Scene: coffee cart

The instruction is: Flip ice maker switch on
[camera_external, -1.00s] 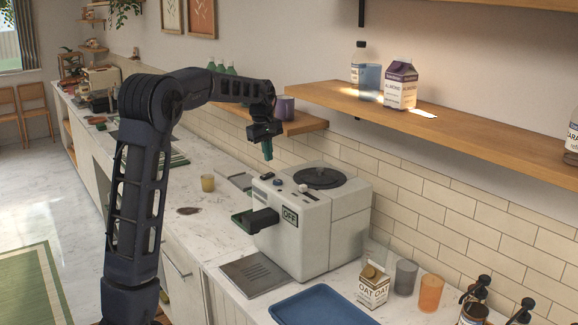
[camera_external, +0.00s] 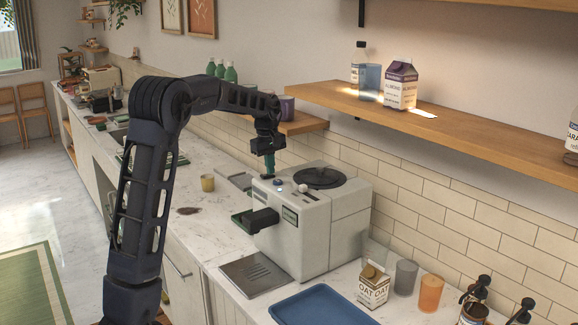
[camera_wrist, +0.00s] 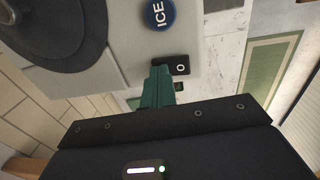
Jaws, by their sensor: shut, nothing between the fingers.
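The white ice maker (camera_external: 318,240) stands on the counter with a round black lid on top. The wrist view shows its black switch (camera_wrist: 182,69) with a white O mark, near the blue ICE button (camera_wrist: 160,14). My gripper (camera_external: 268,173) is shut and empty, pointing down at the near left corner of the machine's top. In the wrist view, its green fingertips (camera_wrist: 160,70) are right beside the switch and cover part of it; I cannot tell whether they touch.
A wooden shelf (camera_external: 450,130) with bottles and a carton runs along the wall to the right. A blue tray (camera_external: 322,308), an oat carton (camera_external: 373,286) and cups stand right of the machine.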

